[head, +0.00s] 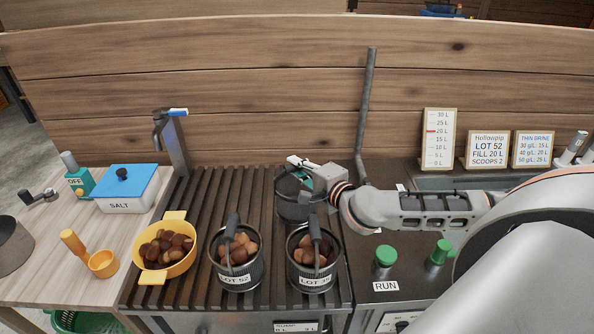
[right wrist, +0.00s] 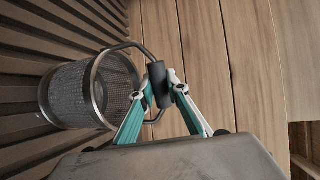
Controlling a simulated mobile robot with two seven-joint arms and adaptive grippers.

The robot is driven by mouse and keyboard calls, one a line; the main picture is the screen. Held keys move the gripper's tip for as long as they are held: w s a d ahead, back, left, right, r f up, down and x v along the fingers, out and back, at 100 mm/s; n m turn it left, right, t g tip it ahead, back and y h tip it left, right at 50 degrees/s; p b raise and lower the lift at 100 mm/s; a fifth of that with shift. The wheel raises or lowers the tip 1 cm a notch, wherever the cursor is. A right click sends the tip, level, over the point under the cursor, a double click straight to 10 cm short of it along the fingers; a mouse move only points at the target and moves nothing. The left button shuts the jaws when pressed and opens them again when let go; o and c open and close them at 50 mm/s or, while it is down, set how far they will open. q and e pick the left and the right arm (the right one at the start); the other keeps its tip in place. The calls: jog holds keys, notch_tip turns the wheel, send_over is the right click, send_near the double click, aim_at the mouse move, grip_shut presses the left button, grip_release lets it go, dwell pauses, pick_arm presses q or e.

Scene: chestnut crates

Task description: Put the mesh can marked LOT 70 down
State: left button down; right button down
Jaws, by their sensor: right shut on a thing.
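My right gripper (head: 303,170) is shut on the dark grip of the bail handle of a mesh can (head: 292,207). In the right wrist view the fingertips (right wrist: 168,78) close around that grip, and the can (right wrist: 72,97) hangs from the handle, looking empty. No label shows on this can, so I cannot read LOT 70. It is over the back of the dark slatted rack (head: 200,205); I cannot tell whether its base touches the slats. My left gripper is not in view.
Mesh cans marked LOT 52 (head: 237,278) and LOT 39 (head: 315,278), holding chestnuts, stand in front of the held can. A yellow colander (head: 181,268) of chestnuts is left of them. A tap (head: 172,140) stands behind. Bare slats show at the back left.

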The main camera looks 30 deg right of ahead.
jog(key=shift+f, duration=0.3)
jog(key=c, duration=2)
grip_release()
jog(key=shift+o, duration=0.2)
jog(key=shift+s+r, duration=0.1)
jog(key=shift+r, duration=0.05)
jog(key=v, duration=1.1)
jog(key=shift+s, duration=0.4)
jog(key=shift+d, duration=0.1)
